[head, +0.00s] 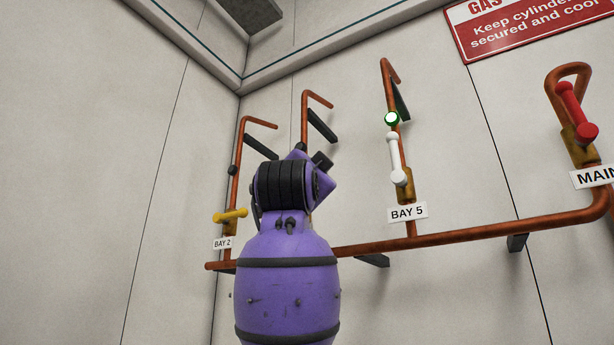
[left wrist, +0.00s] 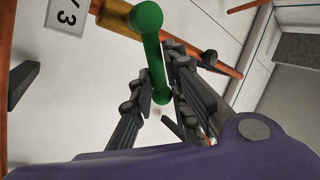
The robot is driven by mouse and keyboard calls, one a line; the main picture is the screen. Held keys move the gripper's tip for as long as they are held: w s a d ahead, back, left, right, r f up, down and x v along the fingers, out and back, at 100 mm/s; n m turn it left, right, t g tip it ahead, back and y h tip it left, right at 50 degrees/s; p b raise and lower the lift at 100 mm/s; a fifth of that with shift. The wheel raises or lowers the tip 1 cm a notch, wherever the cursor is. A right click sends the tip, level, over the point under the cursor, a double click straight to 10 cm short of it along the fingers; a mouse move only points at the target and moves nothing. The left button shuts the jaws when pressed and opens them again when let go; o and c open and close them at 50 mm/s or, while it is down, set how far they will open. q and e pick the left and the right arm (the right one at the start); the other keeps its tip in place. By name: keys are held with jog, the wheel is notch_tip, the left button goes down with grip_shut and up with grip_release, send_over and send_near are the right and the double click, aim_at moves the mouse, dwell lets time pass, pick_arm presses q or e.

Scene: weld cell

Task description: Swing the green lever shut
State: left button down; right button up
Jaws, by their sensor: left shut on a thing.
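The green lever (left wrist: 153,55) shows in the left wrist view, with a round knob at each end. One knob sits by a brass valve body (left wrist: 113,13) on a copper pipe; in that view the lever lies at an angle to the pipe. My left gripper (left wrist: 150,68) has its dark fingers on either side of the lever and is shut on it. The lever's far knob (left wrist: 160,97) shows between the fingers. In the head view a purple arm of mine hides the green lever and the gripper. My right gripper is in neither view.
Other levers stand on the same copper pipework (head: 465,234): yellow (head: 230,215) at BAY 2, white (head: 396,158) at BAY 5, red (head: 577,110) at MAIN. A green-ringed white disc (head: 391,119) is at the white lever's top. Dark brackets (head: 322,125) stick out from the wall.

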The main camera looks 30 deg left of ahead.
pick_arm(q)
jog(key=f+m+t+h, duration=0.1)
jog(key=m+h, duration=0.2)
jog(key=m, duration=0.1)
jog(key=f+m+h, duration=0.1)
jog(key=m+h, duration=0.1)
jog(key=m, duration=0.2)
jog(key=f+m+t+h, duration=0.1)
jog(key=m+h, duration=0.2)
jog(key=m, duration=0.1)
jog(key=shift+d+f+m+t+h, duration=0.25)
jog(key=shift+d+m+t+h, duration=0.05)
jog(key=shift+w+d+f, duration=0.1)
jog(key=shift+w+f, duration=0.05)
jog(key=shift+f, duration=0.1)
jog(key=c, duration=2)
grip_release()
jog(key=shift+c, duration=0.2)
jog(key=shift+o, duration=1.4)
jog(key=v, duration=1.2)
